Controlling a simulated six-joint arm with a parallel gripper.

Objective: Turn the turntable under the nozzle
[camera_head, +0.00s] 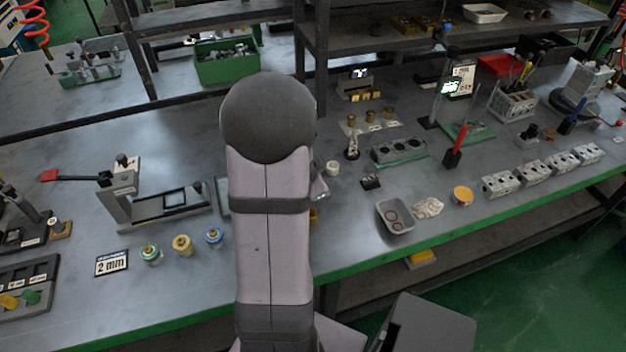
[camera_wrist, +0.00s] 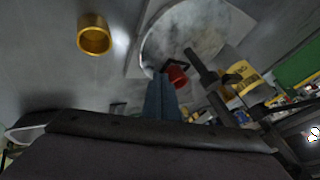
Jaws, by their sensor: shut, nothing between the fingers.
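A round, pale grey, blotchy disc that looks like the turntable (camera_wrist: 205,28) lies at the top of the wrist view, on a pale plate. A red piece (camera_wrist: 177,76) sits at the disc's near edge. A dark rod with a thicker end (camera_wrist: 194,58) reaches over the disc; it may be the nozzle. My gripper (camera_wrist: 161,80) is shut, its bluish fingers empty. The fingertips appear beside the red piece; I cannot tell whether they touch. In the head view my arm hides the gripper and most of this station.
A brass-yellow cup (camera_wrist: 94,36) stands left of the disc in the wrist view. In the head view, a lever press (camera_head: 120,190) and several coloured caps (camera_head: 182,245) stand left of my arm. A grey tray (camera_head: 396,215) and valve blocks (camera_head: 500,184) are to the right.

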